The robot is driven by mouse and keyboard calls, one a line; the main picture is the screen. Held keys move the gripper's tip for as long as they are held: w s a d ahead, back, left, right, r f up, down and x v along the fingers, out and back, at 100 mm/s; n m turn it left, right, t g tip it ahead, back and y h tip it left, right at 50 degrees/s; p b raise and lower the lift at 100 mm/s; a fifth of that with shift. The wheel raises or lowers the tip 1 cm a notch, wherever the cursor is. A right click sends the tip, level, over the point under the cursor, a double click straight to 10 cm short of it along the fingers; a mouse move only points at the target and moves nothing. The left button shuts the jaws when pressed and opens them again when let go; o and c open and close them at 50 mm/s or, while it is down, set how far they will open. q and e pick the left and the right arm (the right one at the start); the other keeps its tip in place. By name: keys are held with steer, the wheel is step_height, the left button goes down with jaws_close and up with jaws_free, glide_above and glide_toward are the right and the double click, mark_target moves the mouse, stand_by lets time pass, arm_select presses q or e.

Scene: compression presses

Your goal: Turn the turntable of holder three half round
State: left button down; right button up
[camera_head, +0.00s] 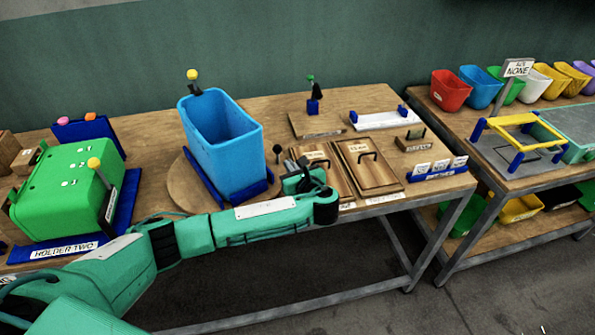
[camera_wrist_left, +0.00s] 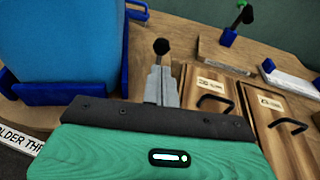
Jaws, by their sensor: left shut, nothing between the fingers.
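The turntable of holder three (camera_head: 181,186) is a round wooden disc on the bench. It carries a blue cradle (camera_head: 262,188) with a tall blue bin (camera_head: 215,150) standing upright in it. In the left wrist view the bin (camera_wrist_left: 60,40) is at the left, above the partly cut-off holder three label (camera_wrist_left: 20,142). A black ball knob (camera_head: 277,149) stands at the disc's right side; it also shows in the left wrist view (camera_wrist_left: 161,46). My left gripper (camera_head: 301,166) is shut and empty, its fingers just in front of this knob. Whether they touch cannot be told. My right gripper is out of view.
Two wooden lidded boxes (camera_head: 366,165) with black handles lie right of my left gripper. Holder two (camera_head: 75,250) with a green bin (camera_head: 62,195) stands left. A second bench (camera_head: 500,180) with coloured bins stands right. My left arm crosses the bench front.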

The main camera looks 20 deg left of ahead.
mark_target(279, 152)
arm_select(q)
steer(key=p+x, duration=0.1)
steer(key=x, duration=0.5)
steer(key=shift+w, duration=0.1)
steer(key=shift+w+a, duration=0.15)
